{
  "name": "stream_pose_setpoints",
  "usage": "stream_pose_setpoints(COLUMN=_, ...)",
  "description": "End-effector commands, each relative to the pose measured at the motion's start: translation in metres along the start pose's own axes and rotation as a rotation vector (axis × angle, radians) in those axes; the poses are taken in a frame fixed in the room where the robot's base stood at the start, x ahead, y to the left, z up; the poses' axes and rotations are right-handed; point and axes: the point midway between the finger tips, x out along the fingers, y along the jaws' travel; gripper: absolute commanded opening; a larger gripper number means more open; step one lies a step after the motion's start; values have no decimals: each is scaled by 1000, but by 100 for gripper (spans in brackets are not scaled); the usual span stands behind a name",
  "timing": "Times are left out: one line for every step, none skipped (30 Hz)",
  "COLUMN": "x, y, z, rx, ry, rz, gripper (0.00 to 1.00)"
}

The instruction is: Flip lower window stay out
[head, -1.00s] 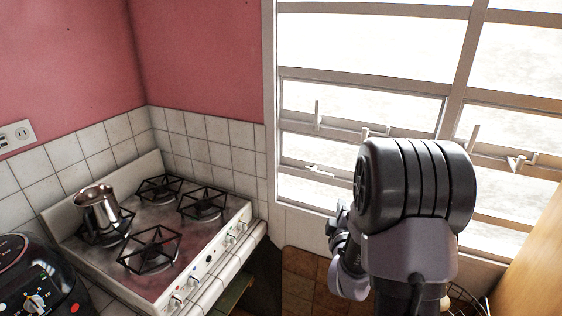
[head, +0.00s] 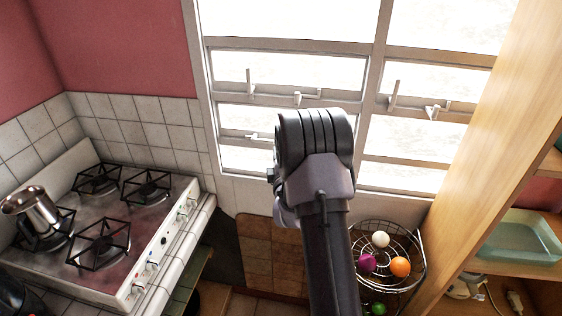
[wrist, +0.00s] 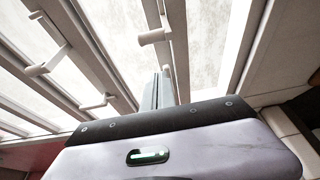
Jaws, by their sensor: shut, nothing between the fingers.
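The white-framed window (head: 372,60) fills the upper part of the head view. A small pale stay (head: 255,137) sits on its lower left rail, just left of my arm. Further fittings (head: 298,98) are on the rail above. In the wrist view, several pale pegs and handles (wrist: 98,103) stick out from the window bars; I cannot tell which is the lower stay. My gripper (wrist: 166,88) is shut and empty, its fingertips pointing towards the window bars near a peg (wrist: 152,37). I cannot tell whether they touch. In the head view my arm hides my fingers.
A stove (head: 122,225) with a metal pot (head: 32,215) stands at left. A wire basket (head: 420,265) with several colored balls is below the window at right. A wooden shelf (head: 462,185) with a glass dish (head: 525,238) bounds the right side.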

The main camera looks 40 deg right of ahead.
Motion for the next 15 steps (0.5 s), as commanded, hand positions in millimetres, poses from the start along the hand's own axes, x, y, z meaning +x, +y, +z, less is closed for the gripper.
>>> stream_pose_setpoints(x=10, y=1, z=0, rx=0, ry=1, rz=1, gripper=0)
stream_pose_setpoints(x=16, y=1, z=0, rx=1, ry=0, rz=1, gripper=0)
stream_pose_setpoints(x=14, y=0, z=8, rx=1, ry=-3, rz=-2, gripper=0)
stream_pose_setpoints(x=11, y=0, z=14, rx=0, ry=-3, rz=-2, gripper=0)
stream_pose_setpoints(x=9, y=1, z=18, rx=-1, ry=-3, rz=-1, gripper=0)
stream_pose_setpoints(x=7, y=0, z=23, rx=0, ry=-2, rz=-2, gripper=0)
stream_pose_setpoints(x=6, y=0, z=27, rx=0, ry=-2, rz=-2, gripper=0)
stream_pose_setpoints(x=5, y=0, z=30, rx=0, ry=-2, rz=-2, gripper=0)
stream_pose_setpoints(x=4, y=0, z=32, rx=0, ry=-1, rz=-1, gripper=0)
stream_pose_setpoints(x=3, y=0, z=34, rx=0, ry=-1, rz=-1, gripper=0)
stream_pose_setpoints(x=2, y=0, z=36, rx=0, ry=-1, rz=-1, gripper=0)
stream_pose_setpoints(x=2, y=0, z=37, rx=0, ry=0, rz=0, gripper=0)
stream_pose_setpoints(x=2, y=0, z=37, rx=0, ry=0, rz=0, gripper=0)
stream_pose_setpoints(x=1, y=0, z=38, rx=0, ry=1, rz=0, gripper=0)
stream_pose_setpoints(x=1, y=0, z=38, rx=0, ry=1, rz=0, gripper=0)
